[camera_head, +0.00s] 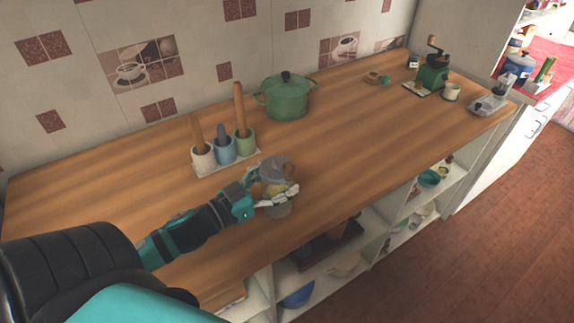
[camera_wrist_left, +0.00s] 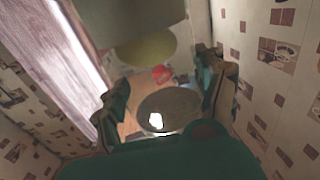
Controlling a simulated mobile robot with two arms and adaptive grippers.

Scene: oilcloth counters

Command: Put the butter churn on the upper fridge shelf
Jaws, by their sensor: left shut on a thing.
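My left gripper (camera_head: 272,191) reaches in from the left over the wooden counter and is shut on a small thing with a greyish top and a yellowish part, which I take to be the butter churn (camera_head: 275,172). The fingers hide part of it, and I cannot tell whether its base touches the counter. In the left wrist view the gripper's fingers (camera_wrist_left: 165,100) stand on both sides of a round grey-brown surface with a bright highlight. No fridge or fridge shelf can be made out. My right gripper is not in view.
A green pot (camera_head: 287,97) is further back. A green coffee grinder (camera_head: 432,73) and small items stand at the far right. The middle of the counter is clear; open shelves (camera_head: 385,225) lie below it.

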